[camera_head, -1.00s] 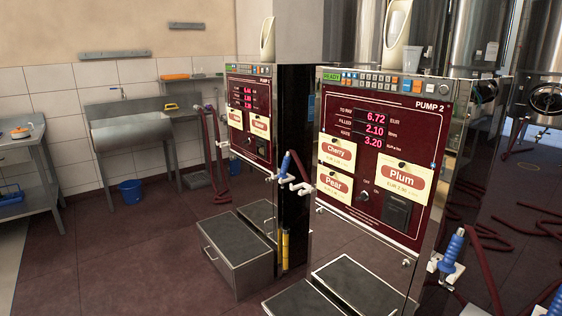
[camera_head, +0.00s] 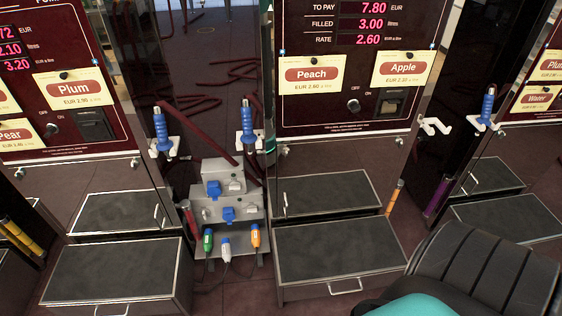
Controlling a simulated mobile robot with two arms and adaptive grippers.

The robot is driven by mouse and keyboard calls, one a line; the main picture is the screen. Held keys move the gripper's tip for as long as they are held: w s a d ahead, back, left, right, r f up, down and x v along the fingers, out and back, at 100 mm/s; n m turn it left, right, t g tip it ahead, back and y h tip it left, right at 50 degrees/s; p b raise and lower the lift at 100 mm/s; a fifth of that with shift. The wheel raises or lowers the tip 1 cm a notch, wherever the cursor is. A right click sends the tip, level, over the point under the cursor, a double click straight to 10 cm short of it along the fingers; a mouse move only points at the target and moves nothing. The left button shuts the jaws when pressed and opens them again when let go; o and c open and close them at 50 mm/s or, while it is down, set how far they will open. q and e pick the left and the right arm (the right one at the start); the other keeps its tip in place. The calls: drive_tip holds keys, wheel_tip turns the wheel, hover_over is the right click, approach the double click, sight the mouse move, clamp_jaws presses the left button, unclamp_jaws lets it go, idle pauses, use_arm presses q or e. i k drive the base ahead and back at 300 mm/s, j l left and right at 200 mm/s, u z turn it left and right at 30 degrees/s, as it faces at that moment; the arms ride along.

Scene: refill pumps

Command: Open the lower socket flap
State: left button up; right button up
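A grey metal socket stand (camera_head: 249,212) stands low between two pumps, in the middle-left of the head view. It carries an upper socket with a blue flap (camera_head: 212,188) and a lower socket with a blue flap (camera_head: 228,214). The lower flap appears to be down, but it is too small to be sure. Three plugs hang below the sockets: green (camera_head: 207,240), white (camera_head: 226,249) and orange (camera_head: 256,236). Neither of my grippers is in view.
Pumps with step boxes stand on both sides of the stand; the right step (camera_head: 340,250) and left step (camera_head: 115,270) reach forward. Blue nozzles (camera_head: 161,132) (camera_head: 247,120) hang above the stand. Dark red hoses lie on the floor behind. Floor shows in front of the stand.

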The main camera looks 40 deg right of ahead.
sight(229, 217)
drive_tip(key=z, duration=0.75)
